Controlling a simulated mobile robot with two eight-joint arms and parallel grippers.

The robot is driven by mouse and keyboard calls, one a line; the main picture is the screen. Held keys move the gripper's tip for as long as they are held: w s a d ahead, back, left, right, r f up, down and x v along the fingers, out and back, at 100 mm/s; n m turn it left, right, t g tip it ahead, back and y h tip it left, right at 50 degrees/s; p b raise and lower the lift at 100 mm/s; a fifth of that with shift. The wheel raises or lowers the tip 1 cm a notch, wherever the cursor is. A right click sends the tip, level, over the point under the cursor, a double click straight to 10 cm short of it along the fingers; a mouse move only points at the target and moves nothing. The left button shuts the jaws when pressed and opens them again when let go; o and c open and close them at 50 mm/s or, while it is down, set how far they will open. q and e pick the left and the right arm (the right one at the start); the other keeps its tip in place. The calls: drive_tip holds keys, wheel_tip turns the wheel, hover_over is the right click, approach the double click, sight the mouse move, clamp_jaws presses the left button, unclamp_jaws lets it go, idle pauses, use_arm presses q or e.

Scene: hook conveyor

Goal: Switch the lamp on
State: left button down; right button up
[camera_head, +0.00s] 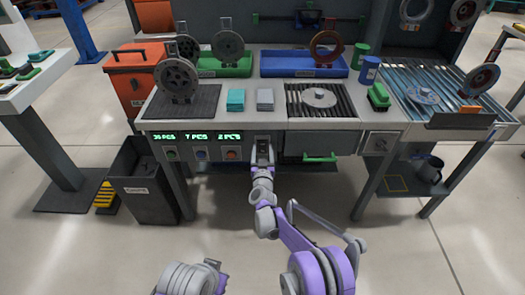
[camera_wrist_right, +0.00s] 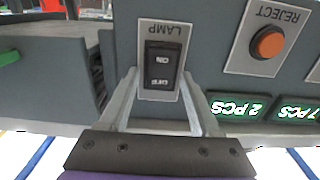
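The lamp switch (camera_wrist_right: 160,70) is a black rocker on a light plate marked LAMP, upside down in the right wrist view. Its ON and OFF markings show; I cannot tell which half is pressed in. My right gripper (camera_wrist_right: 157,85) is open, with one finger on each side of the switch plate and nothing between them. In the head view the right gripper (camera_head: 263,150) is at the front panel of the bench and covers part of the switch. No lit lamp can be made out. My left gripper is not in view; only part of that arm shows at the bottom.
The orange REJECT button (camera_wrist_right: 268,42) and green count displays (camera_wrist_right: 240,106) are beside the switch. A drawer with a green handle (camera_head: 320,158) is right of it in the head view. A dark bin (camera_head: 145,190) stands at left. Wheels and trays occupy the bench (camera_head: 265,122).

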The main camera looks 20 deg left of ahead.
clamp_jaws()
drive_tip(key=shift+f+b, duration=0.25)
drive_tip(key=shift+b, duration=0.1)
drive_tip(key=t+b, duration=0.1)
drive_tip(key=f+t+b, duration=0.1)
drive_tip(key=b, duration=0.1)
drive_tip(key=shift+t+y, duration=0.3)
drive_tip(key=shift+y, duration=0.1)
drive_tip(key=shift+r+t+b, duration=0.25)
drive_tip(key=shift+t+b, duration=0.15)
drive_tip(key=shift+t, duration=0.1)
drive_tip(key=shift+s, duration=0.1)
drive_tip(key=shift+o, duration=1.2)
unclamp_jaws()
drive_tip(key=shift+s, duration=0.1)
drive_tip(key=p+v, duration=0.1)
drive_tip(key=v, duration=0.9)
drive_tip(key=shift+s+d+p, duration=0.2)
drive_tip(key=shift+s+p, duration=0.05)
drive_tip(key=shift+p, duration=0.1)
